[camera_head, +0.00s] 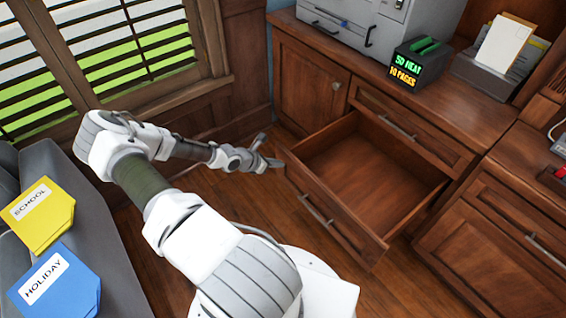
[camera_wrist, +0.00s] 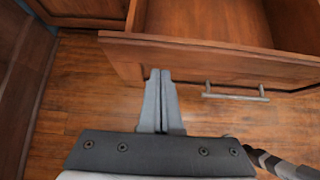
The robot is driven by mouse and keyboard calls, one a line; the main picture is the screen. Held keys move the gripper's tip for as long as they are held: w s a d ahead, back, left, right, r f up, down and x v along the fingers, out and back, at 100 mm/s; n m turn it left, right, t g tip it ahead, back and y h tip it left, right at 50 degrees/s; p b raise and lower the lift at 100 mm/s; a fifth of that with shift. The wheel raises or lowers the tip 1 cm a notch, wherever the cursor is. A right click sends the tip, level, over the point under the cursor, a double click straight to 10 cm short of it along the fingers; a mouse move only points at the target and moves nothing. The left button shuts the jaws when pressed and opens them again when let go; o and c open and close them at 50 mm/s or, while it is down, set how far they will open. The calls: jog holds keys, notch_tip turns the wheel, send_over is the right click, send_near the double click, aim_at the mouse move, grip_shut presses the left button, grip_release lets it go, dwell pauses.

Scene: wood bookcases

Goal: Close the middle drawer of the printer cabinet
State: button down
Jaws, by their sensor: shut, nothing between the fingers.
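The middle drawer (camera_head: 335,222) of the wood printer cabinet (camera_head: 300,85) is pulled far out and looks empty inside. Its front carries a metal bar handle (camera_head: 316,210), which also shows in the wrist view (camera_wrist: 235,93). My gripper (camera_head: 277,163) is at the left end of the drawer front, beside its corner. In the wrist view my gripper (camera_wrist: 160,80) has its two fingers together, with nothing between them. The fingertips point toward the left part of the drawer front (camera_wrist: 200,65), left of the handle. I cannot tell whether they touch it.
A closed drawer (camera_head: 410,128) sits above the open one, and a closed door (camera_head: 310,85) is to its left. A printer (camera_head: 350,22) and a small display box (camera_head: 420,62) stand on top. A grey sofa (camera_head: 100,245) with yellow and blue folders is at left. Wood floor (camera_head: 225,200) lies between.

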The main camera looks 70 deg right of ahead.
jog(key=shift+s+d, duration=0.35)
jog(key=shift+d, duration=0.25)
jog(key=shift+s+d, duration=0.3)
jog(key=shift+d, duration=0.25)
jog(key=shift+r, duration=0.1)
